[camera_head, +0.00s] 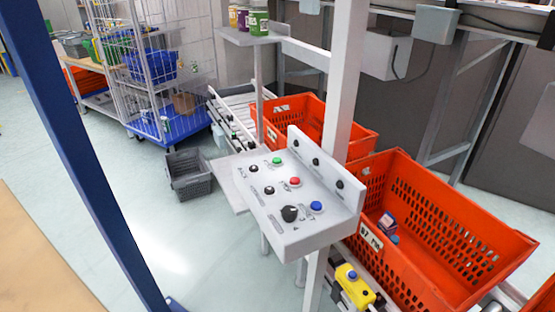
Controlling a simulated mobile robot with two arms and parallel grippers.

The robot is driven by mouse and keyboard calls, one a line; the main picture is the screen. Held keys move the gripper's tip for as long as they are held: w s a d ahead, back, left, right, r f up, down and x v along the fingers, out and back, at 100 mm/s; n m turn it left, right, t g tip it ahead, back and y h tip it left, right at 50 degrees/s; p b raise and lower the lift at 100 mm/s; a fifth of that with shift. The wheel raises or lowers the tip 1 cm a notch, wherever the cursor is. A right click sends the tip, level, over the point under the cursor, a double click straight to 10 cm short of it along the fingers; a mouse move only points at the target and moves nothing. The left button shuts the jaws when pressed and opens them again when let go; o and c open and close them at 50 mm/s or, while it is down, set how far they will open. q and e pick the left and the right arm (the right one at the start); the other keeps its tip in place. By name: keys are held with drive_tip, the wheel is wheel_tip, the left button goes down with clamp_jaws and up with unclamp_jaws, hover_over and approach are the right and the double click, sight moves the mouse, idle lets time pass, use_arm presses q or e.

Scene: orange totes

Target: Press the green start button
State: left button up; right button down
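A light grey control panel (262,197) stands in the middle of the head view, mounted at a white post. The green button (277,161) is on its top face, near the far edge. A red button (295,182) and a blue button (316,206) sit in a line with it towards the near right. Several black knobs are on the same face and on the raised back plate. Nothing covers the green button. Neither of my grippers is in view.
An orange tote (435,215) with a small box (388,224) stands right of the panel; another tote (310,112) is behind it. The white post (346,75) rises beside the panel. A blue post (75,130) crosses the left. Floor left of the panel is mostly clear.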

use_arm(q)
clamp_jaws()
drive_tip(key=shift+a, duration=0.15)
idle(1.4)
